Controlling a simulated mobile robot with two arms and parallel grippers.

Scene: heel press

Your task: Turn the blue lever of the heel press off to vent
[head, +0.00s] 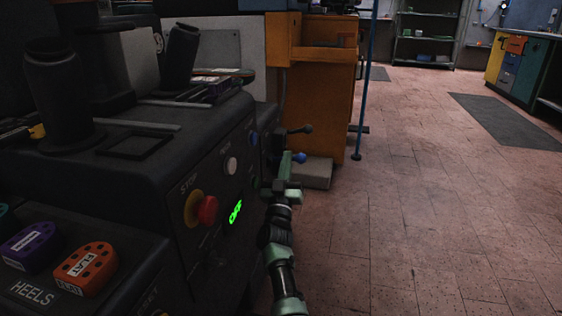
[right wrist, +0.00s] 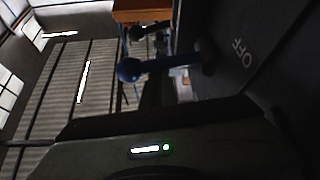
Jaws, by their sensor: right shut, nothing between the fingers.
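The heel press (head: 130,165) is the dark machine at the left of the head view. Its blue lever shows as a blue ball knob (head: 299,157) beside the front panel; in the right wrist view the blue knob (right wrist: 128,70) sits on a short stem leading to the panel. A white OFF label (right wrist: 240,53) is on the panel near it. My right gripper (head: 286,165) is shut and empty, close to the blue knob. Whether they touch cannot be told. My left gripper is out of view.
A black-knobbed lever (head: 299,130) sticks out just beyond the blue one. An orange cabinet (head: 320,100) stands behind. The floor (head: 440,220) at right is clear.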

